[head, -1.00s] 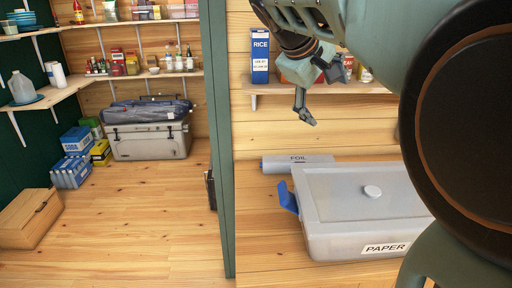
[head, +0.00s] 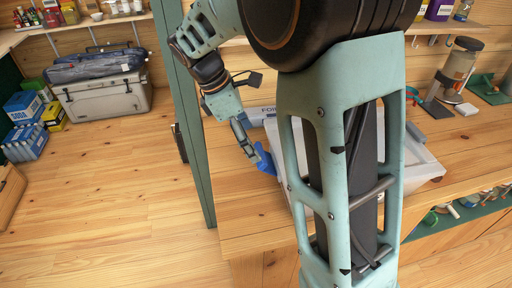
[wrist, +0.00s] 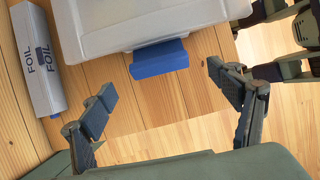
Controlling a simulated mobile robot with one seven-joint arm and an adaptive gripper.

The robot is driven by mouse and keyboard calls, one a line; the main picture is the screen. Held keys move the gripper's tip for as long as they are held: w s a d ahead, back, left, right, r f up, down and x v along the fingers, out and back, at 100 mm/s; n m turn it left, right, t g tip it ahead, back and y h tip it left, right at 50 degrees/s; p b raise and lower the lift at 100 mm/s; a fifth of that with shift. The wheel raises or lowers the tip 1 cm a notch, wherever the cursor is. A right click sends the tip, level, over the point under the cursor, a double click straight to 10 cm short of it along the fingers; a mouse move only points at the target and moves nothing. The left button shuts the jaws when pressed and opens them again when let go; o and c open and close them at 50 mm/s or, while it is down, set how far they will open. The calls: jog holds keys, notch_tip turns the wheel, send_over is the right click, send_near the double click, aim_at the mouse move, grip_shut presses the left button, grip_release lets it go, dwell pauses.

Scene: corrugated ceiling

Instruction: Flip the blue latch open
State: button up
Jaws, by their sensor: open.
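The blue latch (head: 264,160) sticks out from the left side of a grey lidded box on the wooden counter. In the wrist view the latch (wrist: 159,58) is a blue block on the near edge of the box (wrist: 150,20). My gripper (wrist: 168,98) is open and empty. Its two fingers stand apart, one to each side of the latch and a little short of it. In the head view my gripper (head: 247,146) is beside the latch, and I cannot tell there whether they touch. My arm hides much of the box (head: 425,158).
A foil box (wrist: 38,60) lies on the counter beside the grey box. The counter edge (head: 225,240) is close to the latch, with open floor beyond. A green post (head: 185,120) stands left of my arm. Jars and tools sit at the right.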

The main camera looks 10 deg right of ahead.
jog(key=shift+x, duration=2.4)
jog(key=shift+w, duration=0.1)
jog(key=c, duration=1.2)
jog(key=shift+o, duration=0.2)
jog(key=shift+a+f+h+b, duration=0.1)
jog(key=shift+a+f+h, duration=0.4)
jog(key=shift+h, duration=0.55)
jog(key=shift+a+f+h+b, duration=0.15)
jog(key=shift+a+f+h, duration=0.35)
jog(key=shift+h, duration=0.6)
jog(key=shift+a+f+h+b, duration=0.1)
jog(key=shift+a+f+h, duration=0.4)
jog(key=shift+h, duration=0.55)
jog(key=shift+d+f, duration=0.15)
